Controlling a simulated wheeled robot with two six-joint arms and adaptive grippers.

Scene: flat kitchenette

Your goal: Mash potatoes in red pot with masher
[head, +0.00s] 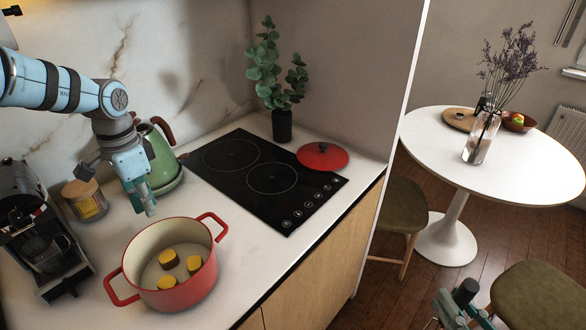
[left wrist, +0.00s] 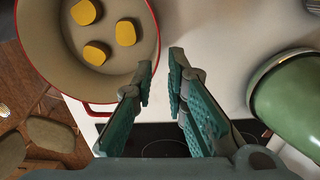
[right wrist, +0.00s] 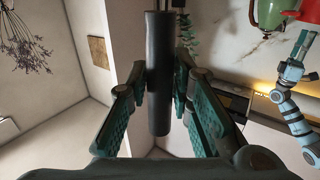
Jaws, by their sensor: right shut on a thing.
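The red pot (head: 195,282) stands on the counter with its lid off and several yellow potato pieces (head: 168,258) on its bottom. The left wrist view also shows the pot (left wrist: 155,52) and the pieces (left wrist: 126,33). My left gripper (head: 149,208) points down just behind the pot's rim, outside it. Its fingers are apart with nothing between them. My right gripper (head: 452,312) is low at the right, away from the counter. It is shut on a dark cylindrical handle (right wrist: 158,75), apparently the masher's. The mashing end cannot be made out.
A black cooktop (head: 245,178) lies right of the pot, with a red lid (head: 322,156) at its back right. A green kettle (head: 163,158), a jar (head: 86,200) and a coffee machine (head: 40,245) stand behind and left. A round white table (head: 545,175) and stools (head: 403,205) are at right.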

